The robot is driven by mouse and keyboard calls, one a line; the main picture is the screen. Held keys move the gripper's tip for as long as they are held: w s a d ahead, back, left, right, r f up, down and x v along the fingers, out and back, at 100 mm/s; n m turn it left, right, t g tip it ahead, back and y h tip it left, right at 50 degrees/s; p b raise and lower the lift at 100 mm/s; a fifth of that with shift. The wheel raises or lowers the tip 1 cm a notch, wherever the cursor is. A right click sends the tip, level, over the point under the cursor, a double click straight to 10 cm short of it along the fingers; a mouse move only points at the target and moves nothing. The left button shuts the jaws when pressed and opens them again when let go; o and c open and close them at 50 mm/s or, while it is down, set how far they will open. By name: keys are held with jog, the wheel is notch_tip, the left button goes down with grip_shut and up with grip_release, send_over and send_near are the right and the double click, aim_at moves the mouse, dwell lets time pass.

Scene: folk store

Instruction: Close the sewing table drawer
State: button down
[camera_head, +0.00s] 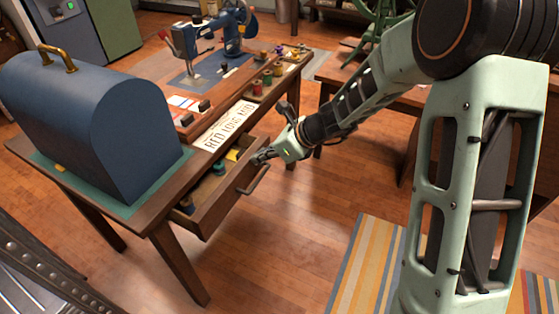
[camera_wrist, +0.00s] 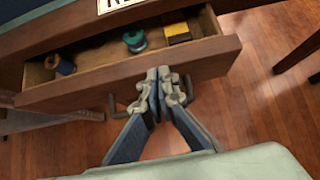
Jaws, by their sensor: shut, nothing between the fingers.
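The sewing table (camera_head: 170,205) is brown wood, and its drawer (camera_head: 218,205) stands open at the front with a dark bar handle (camera_head: 254,180). The drawer also shows in the wrist view (camera_wrist: 215,63), holding thread spools and a yellow-and-black item. My gripper (camera_head: 259,157) is shut and empty by the drawer front, near the handle's far end in the head view. In the wrist view my gripper's closed fingertips (camera_wrist: 163,75) overlap the drawer's front panel; I cannot tell whether they touch it. The fingers hide part of the front and handle.
On the tabletop are a blue domed case (camera_head: 90,125), a sewing machine (camera_head: 210,35), a lettered sign (camera_head: 226,126) and several small spools. Another wooden table (camera_head: 395,95) stands at the right. A striped rug (camera_head: 375,265) lies on the floor. Floor in front of the drawer is clear.

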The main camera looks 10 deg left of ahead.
aim_at(246, 155)
jog(key=shift+w+a, duration=0.3)
jog(key=shift+a, duration=0.5)
jog(key=shift+w+a, duration=0.3)
jog(key=shift+a, duration=0.45)
